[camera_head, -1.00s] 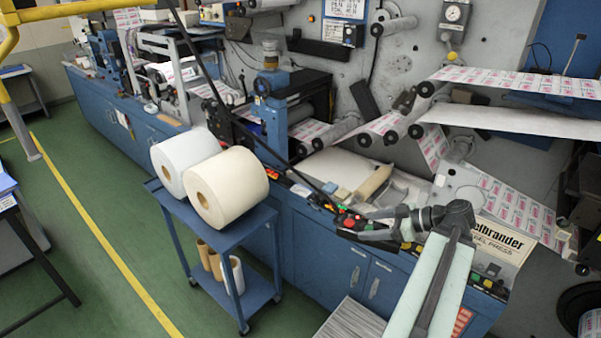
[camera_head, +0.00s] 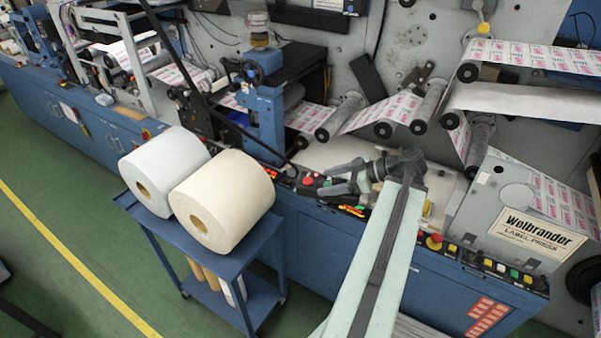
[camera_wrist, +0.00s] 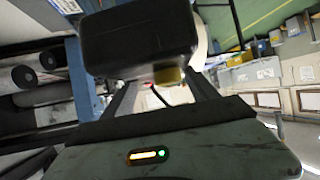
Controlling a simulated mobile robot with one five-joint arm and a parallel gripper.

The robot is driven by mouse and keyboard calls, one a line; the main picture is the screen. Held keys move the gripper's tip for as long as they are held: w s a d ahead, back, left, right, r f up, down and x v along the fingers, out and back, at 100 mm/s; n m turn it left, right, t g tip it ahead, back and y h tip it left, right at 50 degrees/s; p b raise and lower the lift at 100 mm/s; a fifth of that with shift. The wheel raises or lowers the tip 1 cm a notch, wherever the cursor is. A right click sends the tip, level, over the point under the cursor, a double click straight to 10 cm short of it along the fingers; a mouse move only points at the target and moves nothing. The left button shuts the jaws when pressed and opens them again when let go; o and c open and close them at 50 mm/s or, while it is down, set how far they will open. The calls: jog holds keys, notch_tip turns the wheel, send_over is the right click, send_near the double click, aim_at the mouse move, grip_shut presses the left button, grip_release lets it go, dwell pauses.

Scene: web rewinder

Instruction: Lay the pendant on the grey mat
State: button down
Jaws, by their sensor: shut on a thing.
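The pendant (camera_wrist: 140,42) is a dark box with rounded edges, large in the upper part of the wrist view. A small yellow part shows at its lower edge. My gripper (camera_wrist: 160,88) is shut on it, with a finger on each side. In the head view my gripper (camera_head: 326,180) is over the front edge of the blue press. The pendant (camera_head: 303,180) shows small and dark at the fingertips, among red controls, where a long black cable comes down. I cannot pick out the grey mat for sure in either view.
A blue cart (camera_head: 178,226) with two large paper rolls, one white (camera_head: 160,165) and one cream (camera_head: 225,200), stands left of my gripper. Print rollers (camera_head: 430,105) and the label web are behind it. A button panel (camera_head: 490,262) lies to the right.

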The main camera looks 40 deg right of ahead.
jog(key=shift+w+d, duration=0.1)
jog(key=shift+r, duration=0.1)
jog(key=w+d+f+m+t+h+b, duration=0.1)
jog(key=w+d+f+m+h+b, duration=0.1)
jog(key=w+f+b, duration=0.85)
jog(key=w+d+f+m+h+b, duration=0.1)
jog(key=w+d+f+b, duration=0.1)
jog(key=w+f+b, duration=0.85)
jog(key=w+d+r+p, duration=0.15)
jog(key=w+d, duration=0.25)
jog(key=d, duration=0.5)
jog(key=w+d+r+p, duration=0.1)
jog(key=w+d+p, duration=0.15)
jog(key=d, duration=0.55)
jog(key=shift+w+d+f+b, duration=0.1)
jog(key=shift+w+f+b, duration=0.1)
jog(key=shift+f+b, duration=1.8)
jog(key=shift+w+f+b, duration=0.2)
jog(key=shift+f+b, duration=1.35)
jog(key=shift+b, duration=0.7)
jog(key=shift+c, duration=1.1)
grip_release()
